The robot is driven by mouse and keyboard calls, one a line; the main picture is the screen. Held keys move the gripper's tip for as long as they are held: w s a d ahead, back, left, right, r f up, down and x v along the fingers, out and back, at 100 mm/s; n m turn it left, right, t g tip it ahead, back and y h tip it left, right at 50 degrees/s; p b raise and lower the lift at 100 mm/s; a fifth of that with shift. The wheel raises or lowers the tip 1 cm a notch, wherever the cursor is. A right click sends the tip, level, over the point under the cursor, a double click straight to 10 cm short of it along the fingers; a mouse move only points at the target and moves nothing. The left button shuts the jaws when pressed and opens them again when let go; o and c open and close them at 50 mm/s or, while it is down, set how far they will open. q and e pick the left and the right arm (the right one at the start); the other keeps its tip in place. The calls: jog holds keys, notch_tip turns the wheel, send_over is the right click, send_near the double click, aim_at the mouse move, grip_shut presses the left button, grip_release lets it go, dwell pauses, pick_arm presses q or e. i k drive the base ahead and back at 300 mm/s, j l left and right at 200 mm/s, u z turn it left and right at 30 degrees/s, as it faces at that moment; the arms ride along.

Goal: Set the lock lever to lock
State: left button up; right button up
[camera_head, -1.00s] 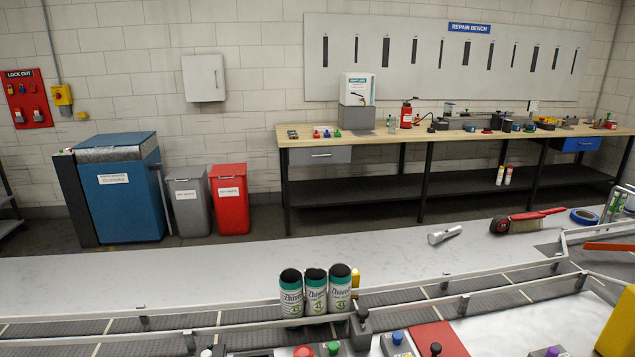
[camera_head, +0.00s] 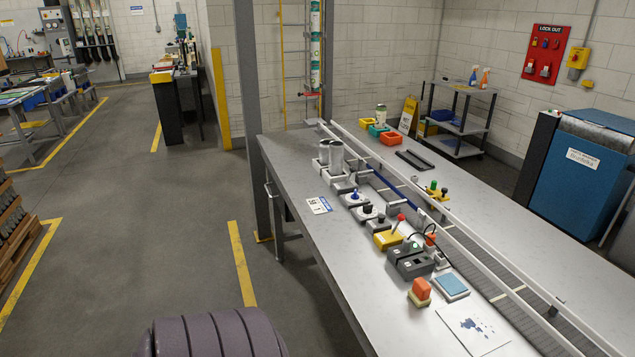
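A yellow control block (camera_head: 386,240) sits on the long grey bench (camera_head: 300,215), beside the conveyor. A thin lever with a red ball knob (camera_head: 401,217) leans up from it. Other levered blocks stand farther along the same row: one with a black knob (camera_head: 367,209) and one with a blue knob (camera_head: 354,193). No readable label shows which one is the lock lever, and its setting cannot be read. Neither of my grippers is in view.
A grey switch box (camera_head: 410,262), an orange-topped stamp (camera_head: 420,290) and a blue pad (camera_head: 451,285) lie at the near end. White cans (camera_head: 336,157) stand farther back. The conveyor (camera_head: 470,240) runs along the bench.

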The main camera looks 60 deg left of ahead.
aim_at(401, 217)
jog(key=u, duration=1.5)
jog(key=z, duration=0.4)
jog(key=i+j+z, duration=0.15)
jog(key=j+z, duration=0.95)
jog(key=j, duration=0.95)
jog(key=j+z, duration=0.1)
jog(key=j, duration=0.9)
jog(key=k, duration=0.05)
